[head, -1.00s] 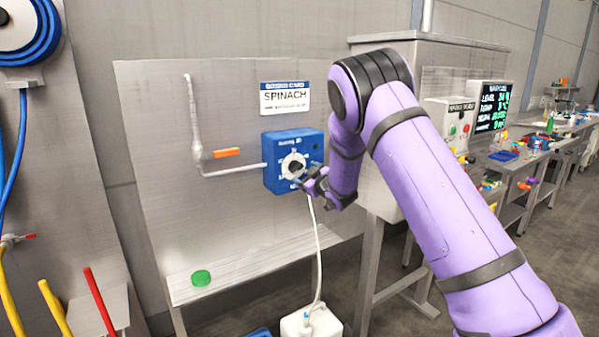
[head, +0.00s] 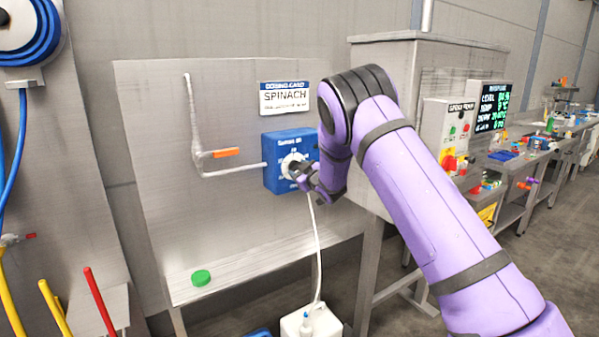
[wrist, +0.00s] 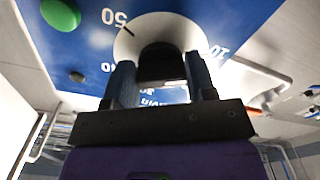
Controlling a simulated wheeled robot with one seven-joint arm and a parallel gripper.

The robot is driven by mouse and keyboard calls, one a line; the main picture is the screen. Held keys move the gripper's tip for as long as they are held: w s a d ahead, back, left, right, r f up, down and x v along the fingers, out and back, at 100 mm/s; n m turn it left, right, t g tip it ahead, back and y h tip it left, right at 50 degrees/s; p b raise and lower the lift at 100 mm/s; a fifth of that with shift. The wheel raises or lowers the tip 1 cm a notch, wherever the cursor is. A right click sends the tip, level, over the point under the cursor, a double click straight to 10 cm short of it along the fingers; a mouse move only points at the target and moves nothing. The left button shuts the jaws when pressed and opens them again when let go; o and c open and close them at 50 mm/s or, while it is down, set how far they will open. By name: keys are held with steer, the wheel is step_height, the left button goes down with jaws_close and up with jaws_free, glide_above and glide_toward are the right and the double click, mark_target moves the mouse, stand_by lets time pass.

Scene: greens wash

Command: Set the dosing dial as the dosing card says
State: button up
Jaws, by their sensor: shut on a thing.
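The dosing dial is a black knob on a white disc (head: 290,160), on the blue dosing box (head: 272,178) fixed to the grey panel. My gripper (head: 302,172) is at the dial and hides much of it. In the wrist view my gripper (wrist: 160,85) is shut on the black knob (wrist: 158,58), one finger on each side. A dark pointer line on the white disc (wrist: 130,42) lies close to the "50" mark. The dosing card (head: 285,97) above the box reads "SPINACH"; its small line below is too blurred to read.
A white pipe with an orange handle (head: 226,153) runs into the box from the left. A white hose (head: 316,250) drops to a white canister (head: 310,324). A green lid (head: 201,278) lies on the ledge. A grey cabinet (head: 440,75) stands close on the right.

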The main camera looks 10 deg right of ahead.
steer(key=shift+m, duration=0.4)
steer(key=shift+s+a+r+m, duration=0.1)
steer(key=shift+r+m, duration=0.05)
steer(key=shift+m, duration=5.65)
steer(key=shift+w+a+r+m, duration=0.1)
steer(key=shift+m, duration=5.7)
steer(key=shift+s+a+r+m, duration=0.1)
steer(key=shift+r+m, duration=0.05)
steer(key=shift+m, duration=5.65)
